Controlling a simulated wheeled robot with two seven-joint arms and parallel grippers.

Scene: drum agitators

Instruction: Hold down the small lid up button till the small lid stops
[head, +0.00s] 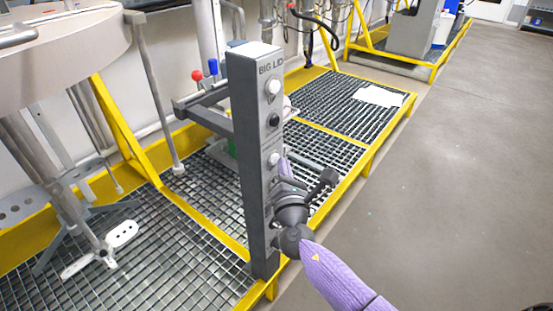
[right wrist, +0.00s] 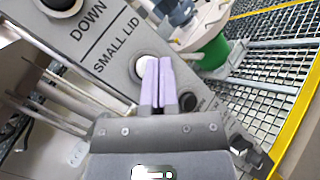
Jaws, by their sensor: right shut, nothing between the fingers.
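The grey control post (head: 255,150) stands upright in the middle of the head view, with a BIG LID label near its top. The white small lid up button (head: 273,158) shows on its face, and in the right wrist view the white button (right wrist: 142,67) sits just below the SMALL LID label. My right gripper (head: 283,165) is shut and empty, its purple fingertips (right wrist: 157,62) at this white button, partly covering it. Whether they press it in cannot be told. A black button (right wrist: 188,102) lies lower, partly behind the fingers. My left gripper is out of view.
The big lid's white button (head: 272,87) and black button (head: 274,120) are higher on the post. A large pale drum part (head: 60,55) and stirrer hang at left. Yellow-framed grating (head: 330,100) surrounds the post; the grey floor (head: 460,170) at right is clear.

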